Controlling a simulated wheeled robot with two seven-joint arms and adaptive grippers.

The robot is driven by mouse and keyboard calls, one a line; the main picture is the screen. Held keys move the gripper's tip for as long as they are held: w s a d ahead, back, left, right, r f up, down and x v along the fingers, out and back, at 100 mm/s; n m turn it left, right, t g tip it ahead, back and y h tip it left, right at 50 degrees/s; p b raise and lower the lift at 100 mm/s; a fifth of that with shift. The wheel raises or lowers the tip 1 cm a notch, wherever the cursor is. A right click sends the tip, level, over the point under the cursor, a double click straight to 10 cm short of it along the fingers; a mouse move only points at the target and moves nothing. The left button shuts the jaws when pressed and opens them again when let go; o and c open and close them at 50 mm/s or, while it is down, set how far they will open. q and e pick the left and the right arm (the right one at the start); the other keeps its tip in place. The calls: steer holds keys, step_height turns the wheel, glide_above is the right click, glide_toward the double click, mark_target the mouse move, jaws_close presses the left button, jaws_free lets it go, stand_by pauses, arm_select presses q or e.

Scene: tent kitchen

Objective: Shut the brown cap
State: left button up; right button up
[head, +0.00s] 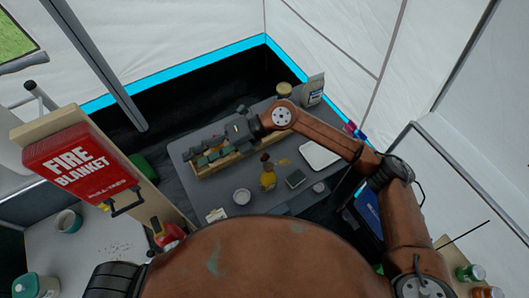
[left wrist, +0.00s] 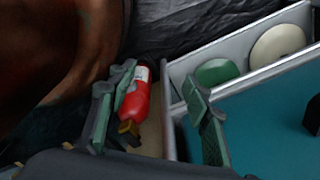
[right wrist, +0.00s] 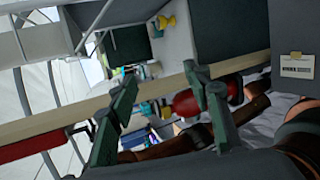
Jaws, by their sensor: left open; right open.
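A small amber bottle (head: 268,179) with a brown top (head: 265,157) stands on the grey table (head: 325,185). This top is the only brown cap I can pick out; whether it is open is too small to tell. My right gripper (head: 200,150) reaches over the table from the right, to the left of the bottle, near a long wooden tray (head: 233,157). It is open and shows in the right wrist view (right wrist: 160,75) with no bottle between its fingers. My left gripper (left wrist: 157,78) is open in the left wrist view, away from the bottle.
A white cup (head: 242,196), a dark square item (head: 295,178) and a white tray (head: 319,155) lie around the bottle. A jar (head: 284,89) and a pouch (head: 313,90) stand at the back. A red fire extinguisher (left wrist: 135,100) is close to my left gripper.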

steer(key=w+d+f+n+h, duration=0.1)
steer(key=d+f+h, duration=0.2)
steer(key=f+h, duration=0.1)
steer(key=t+h, duration=0.5)
steer(key=h, duration=0.3)
glide_above(265, 153)
steer(key=shift+s+a+f, duration=0.1)
steer(key=shift+a+f, duration=0.05)
steer(key=shift+f, duration=0.45)
steer(key=shift+a+f, duration=0.1)
steer(key=shift+f, duration=0.5)
steer(key=shift+d+f, duration=0.2)
step_height(265, 153, down, 7)
steer(key=shift+f+p, duration=0.1)
steer(key=shift+p, duration=0.3)
steer(key=shift+a, duration=0.1)
steer(key=shift+c, duration=0.7)
steer(key=c, duration=1)
